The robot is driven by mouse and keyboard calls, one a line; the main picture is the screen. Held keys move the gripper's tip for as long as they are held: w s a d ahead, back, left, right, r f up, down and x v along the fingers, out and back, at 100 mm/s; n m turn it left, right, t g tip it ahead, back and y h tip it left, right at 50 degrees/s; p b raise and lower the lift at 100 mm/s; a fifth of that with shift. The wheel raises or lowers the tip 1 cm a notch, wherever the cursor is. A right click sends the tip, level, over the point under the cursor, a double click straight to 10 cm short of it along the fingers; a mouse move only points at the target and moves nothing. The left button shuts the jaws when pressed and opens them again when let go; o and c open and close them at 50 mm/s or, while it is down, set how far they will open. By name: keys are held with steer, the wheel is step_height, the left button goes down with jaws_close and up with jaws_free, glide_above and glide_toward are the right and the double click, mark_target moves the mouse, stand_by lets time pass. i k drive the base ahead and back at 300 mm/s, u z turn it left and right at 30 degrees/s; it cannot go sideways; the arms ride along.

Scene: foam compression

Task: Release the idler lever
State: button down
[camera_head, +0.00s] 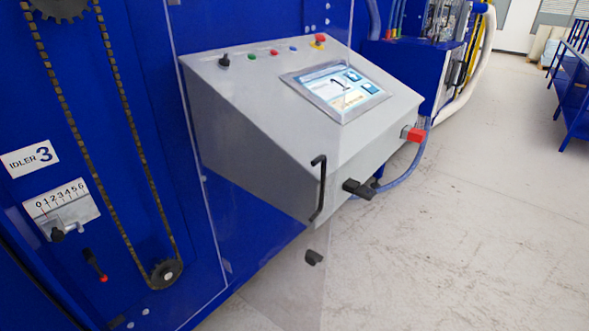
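The idler lever (94,264) is a small black lever with a red tip, on the blue machine face at the lower left. It slants down to the right, with the red tip at its lower end. Above it is a white scale plate (66,207) marked 0 to 6, with a black knob (57,235) at its lower edge. A white label (30,159) above that reads "IDLER 3". My gripper is not in view. I cannot tell from this view whether the lever is locked.
A chain (119,80) runs beside the lever to a lower sprocket (165,272). A clear panel with a black handle (318,188) overlaps the grey console (250,120) with its screen (336,90). A red knob (413,134) protrudes from the console. Open floor (480,220) lies right.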

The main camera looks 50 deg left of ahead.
mark_target(88, 255)
steer(key=i, duration=3.1)
steer(key=u, duration=4.7)
steer(key=i, duration=0.35)
steer(key=u, duration=0.9)
steer(key=i, duration=0.6)
steer(key=u, duration=0.4)
